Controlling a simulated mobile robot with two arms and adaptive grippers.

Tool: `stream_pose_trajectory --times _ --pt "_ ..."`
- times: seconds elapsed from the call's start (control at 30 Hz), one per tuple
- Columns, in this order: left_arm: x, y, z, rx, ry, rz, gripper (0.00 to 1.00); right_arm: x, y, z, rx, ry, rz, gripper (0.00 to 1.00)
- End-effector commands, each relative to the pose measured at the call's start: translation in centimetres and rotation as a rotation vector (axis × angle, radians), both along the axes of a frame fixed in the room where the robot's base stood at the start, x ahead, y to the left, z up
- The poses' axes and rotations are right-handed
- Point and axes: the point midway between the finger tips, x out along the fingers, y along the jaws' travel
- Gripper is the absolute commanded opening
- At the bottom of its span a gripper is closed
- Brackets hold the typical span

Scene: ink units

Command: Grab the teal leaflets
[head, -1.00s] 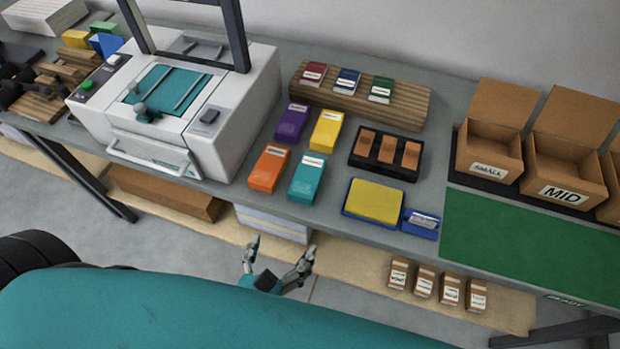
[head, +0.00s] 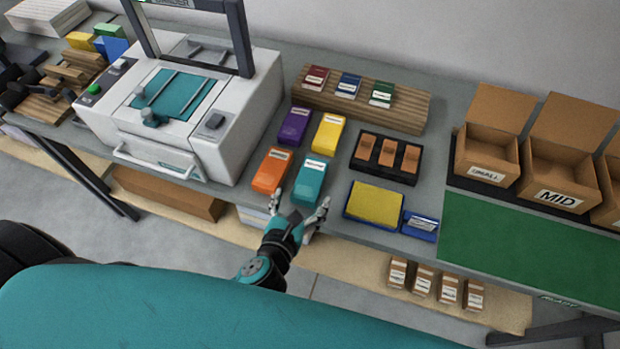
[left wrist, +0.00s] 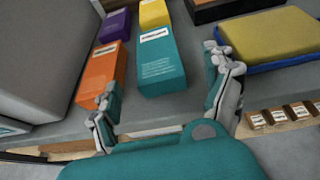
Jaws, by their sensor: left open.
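The teal leaflets are a teal block with a white label (head: 309,180), lying on the grey table near its front edge. They also show in the left wrist view (left wrist: 160,62), straight ahead of the fingers. My left gripper (head: 299,205) is open and empty, at the table's front edge just short of the teal block. In the left wrist view its two fingers (left wrist: 166,97) stand apart, one to the left and one to the right of the block's near end. I see no contact. My right gripper is not in view.
An orange block (head: 271,169) lies close on the left, a yellow block (head: 328,134) and a purple block (head: 294,126) behind. A blue tray with a yellow pad (head: 375,200) is to the right. A white machine (head: 218,150) stands at left.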

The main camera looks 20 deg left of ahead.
Motion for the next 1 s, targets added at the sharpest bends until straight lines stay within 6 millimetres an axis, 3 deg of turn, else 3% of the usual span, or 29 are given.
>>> stream_pose_trajectory --times 0.2,0.5,1.0 --pt "2.9 0.2 -1.1 -0.001 -0.001 0.001 0.85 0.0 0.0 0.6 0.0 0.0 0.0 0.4" --pt "3.3 0.2 -1.4 0.0 0.0 -0.001 0.85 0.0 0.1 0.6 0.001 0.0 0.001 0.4" --pt "3.3 0.2 -1.4 0.0 0.001 -0.001 0.21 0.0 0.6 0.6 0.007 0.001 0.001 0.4"
